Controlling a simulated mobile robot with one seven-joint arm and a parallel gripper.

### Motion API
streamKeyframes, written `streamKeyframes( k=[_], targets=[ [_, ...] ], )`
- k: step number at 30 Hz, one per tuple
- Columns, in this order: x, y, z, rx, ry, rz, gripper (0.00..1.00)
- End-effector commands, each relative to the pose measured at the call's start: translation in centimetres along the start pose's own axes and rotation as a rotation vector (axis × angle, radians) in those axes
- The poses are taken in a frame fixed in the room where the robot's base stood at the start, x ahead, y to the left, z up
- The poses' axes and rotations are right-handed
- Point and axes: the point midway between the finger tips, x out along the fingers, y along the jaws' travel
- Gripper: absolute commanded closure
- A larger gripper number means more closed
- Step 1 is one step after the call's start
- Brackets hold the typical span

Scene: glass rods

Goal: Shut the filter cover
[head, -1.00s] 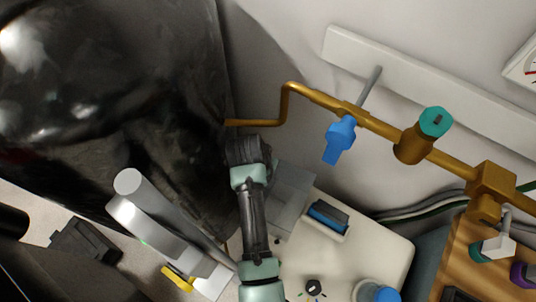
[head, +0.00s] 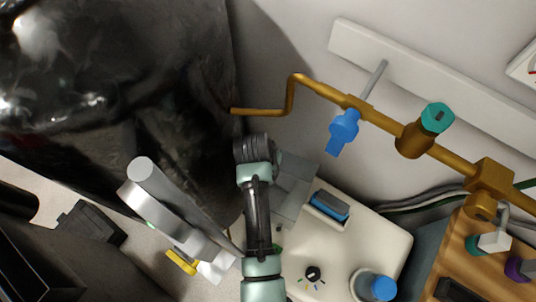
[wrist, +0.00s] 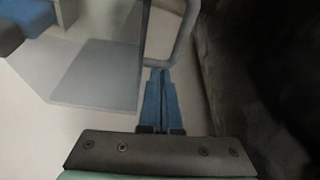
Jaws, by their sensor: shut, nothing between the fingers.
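The filter cover looks like a translucent grey panel (head: 292,190). It stands open beside the blue filter (head: 330,204), which sits uncovered in a slot of the white housing (head: 375,238). In the wrist view the panel (wrist: 95,75) lies left of my gripper (wrist: 160,100), and the blue filter (wrist: 22,22) is at the upper left. My gripper's blue fingers are shut together and empty. Their tips are close to a grey bent bar (wrist: 183,40); I cannot tell if they touch it. In the head view my own arm hides the gripper.
A brass pipe with a blue valve handle (head: 343,130) runs along the wall. A large dark, glossy body (head: 110,90) fills the left. A dial (head: 312,273) and a blue-capped vessel (head: 381,287) are at the front. A silver device (head: 170,205) stands left of my arm.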

Motion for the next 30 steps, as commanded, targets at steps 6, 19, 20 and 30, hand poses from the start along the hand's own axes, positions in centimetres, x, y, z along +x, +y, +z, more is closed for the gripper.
streamKeyframes(
  k=[6,19,20,30],
  targets=[
    [-0.7,0.3,1.0,-0.072,-0.003,-0.027,1.00],
    [-2.4,2.3,5.0,-0.411,-0.004,-0.156,1.00],
    [-2.5,2.5,5.3,-0.439,-0.003,-0.165,1.00],
    [-3.2,5.4,8.0,-0.739,-0.002,-0.278,1.00]
  ],
)
